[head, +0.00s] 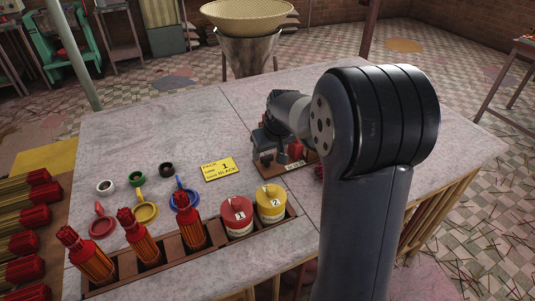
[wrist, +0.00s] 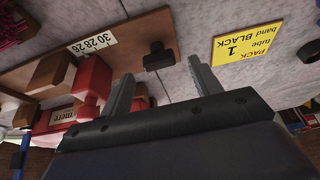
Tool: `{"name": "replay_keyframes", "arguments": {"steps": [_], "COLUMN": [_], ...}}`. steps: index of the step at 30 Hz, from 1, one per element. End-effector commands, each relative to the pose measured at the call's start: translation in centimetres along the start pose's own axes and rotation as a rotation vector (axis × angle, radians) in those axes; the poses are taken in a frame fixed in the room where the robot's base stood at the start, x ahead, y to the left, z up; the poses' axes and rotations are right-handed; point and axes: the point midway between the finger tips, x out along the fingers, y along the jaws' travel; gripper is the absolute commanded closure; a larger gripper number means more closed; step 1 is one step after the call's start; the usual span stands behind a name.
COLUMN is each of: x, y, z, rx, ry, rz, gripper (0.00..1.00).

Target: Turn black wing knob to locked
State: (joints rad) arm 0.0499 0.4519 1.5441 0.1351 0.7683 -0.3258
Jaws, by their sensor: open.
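The black wing knob (wrist: 158,58) shows in the wrist view on the brown wooden base (wrist: 190,48), near its edge. My gripper (wrist: 160,78) is open, with one finger on each side of the gap and the knob just beyond the tips, between them in the picture. I cannot tell whether a finger touches it. In the head view my gripper (head: 268,140) is over the small extruder stand (head: 296,162) and hides much of it; I cannot make out the knob there.
A red block (wrist: 92,82) and a number strip (wrist: 92,43) sit beside the knob. A yellow card (head: 221,169) reads PACK tube 1 band BLACK. Red and yellow lidded tubs (head: 237,217) and red-topped bundles (head: 189,222) stand in a wooden rack at the table's front.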

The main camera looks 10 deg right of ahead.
Motion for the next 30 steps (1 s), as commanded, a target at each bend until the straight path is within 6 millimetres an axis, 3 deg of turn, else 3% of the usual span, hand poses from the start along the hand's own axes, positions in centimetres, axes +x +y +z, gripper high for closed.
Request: {"name": "replay_keyframes", "arguments": {"steps": [6, 16, 30], "x": [2.1, 2.4, 2.3], "y": [0.0, 0.0, 0.0], "z": [0.0, 0.0, 0.0], "rx": [0.0, 0.0, 0.0], "ry": [-0.001, 0.001, 0.0], "rz": [0.0, 0.0, 0.0], "gripper": [0.4, 0.41, 0.79]}}
